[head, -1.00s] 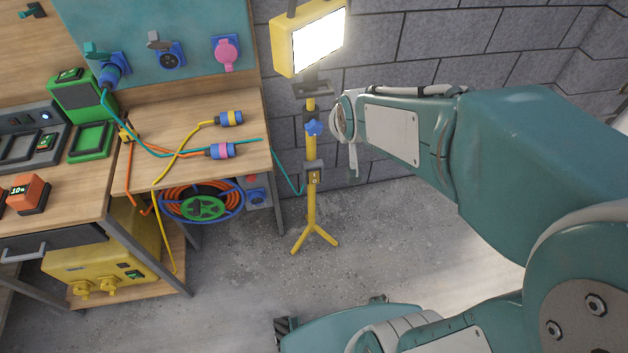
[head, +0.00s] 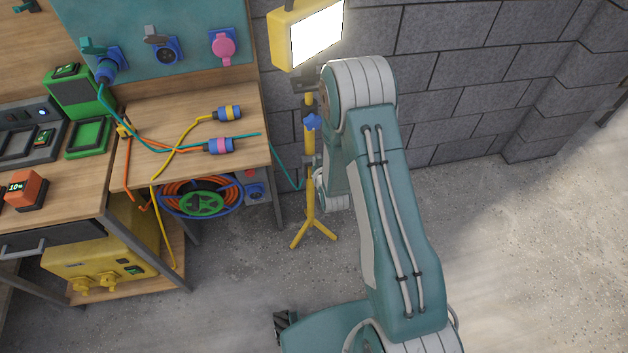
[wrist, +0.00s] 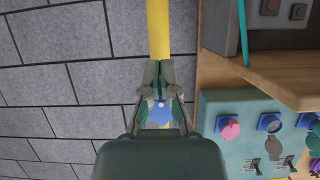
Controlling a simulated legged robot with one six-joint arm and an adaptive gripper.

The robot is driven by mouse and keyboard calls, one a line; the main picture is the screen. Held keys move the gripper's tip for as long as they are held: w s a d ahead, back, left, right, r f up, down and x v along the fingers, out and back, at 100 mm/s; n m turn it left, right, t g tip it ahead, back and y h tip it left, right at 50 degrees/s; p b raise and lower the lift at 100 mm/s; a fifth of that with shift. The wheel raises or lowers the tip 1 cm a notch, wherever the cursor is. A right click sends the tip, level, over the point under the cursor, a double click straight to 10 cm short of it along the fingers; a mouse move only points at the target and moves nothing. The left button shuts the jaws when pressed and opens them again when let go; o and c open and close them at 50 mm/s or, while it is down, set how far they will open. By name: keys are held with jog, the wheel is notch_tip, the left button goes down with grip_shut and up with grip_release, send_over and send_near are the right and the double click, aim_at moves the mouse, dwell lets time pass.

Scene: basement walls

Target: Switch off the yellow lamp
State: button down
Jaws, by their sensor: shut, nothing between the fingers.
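The yellow lamp (head: 307,33) is lit, its bright face turned right, on a yellow stand (head: 310,205) by the block wall. A blue star-shaped knob (head: 312,122) sits on the pole. The small box lower on the pole, seen earlier, is now mostly hidden by my arm. My gripper (wrist: 159,68) is shut and empty in the wrist view, with the yellow pole (wrist: 158,28) running up from its fingertips. The blue knob (wrist: 160,113) shows between the finger links. Whether the fingertips touch the pole or box, I cannot tell.
A wooden workbench (head: 190,130) with cables and a socket panel (head: 150,40) stands left of the lamp. An orange cable reel (head: 202,198) is under it. A teal cable (head: 287,172) runs towards the stand. The floor to the right is clear.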

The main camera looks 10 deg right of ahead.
jog(key=s+f+t, duration=0.2)
jog(key=s+f, duration=0.7)
jog(key=f, duration=0.4)
jog(key=shift+f, duration=0.35)
jog(key=shift+w, duration=0.1)
jog(key=x, duration=1.4)
jog(key=shift+r, duration=0.25)
jog(key=shift+t, duration=0.3)
jog(key=shift+w+f+t, duration=0.1)
jog(key=shift+w+t, duration=0.2)
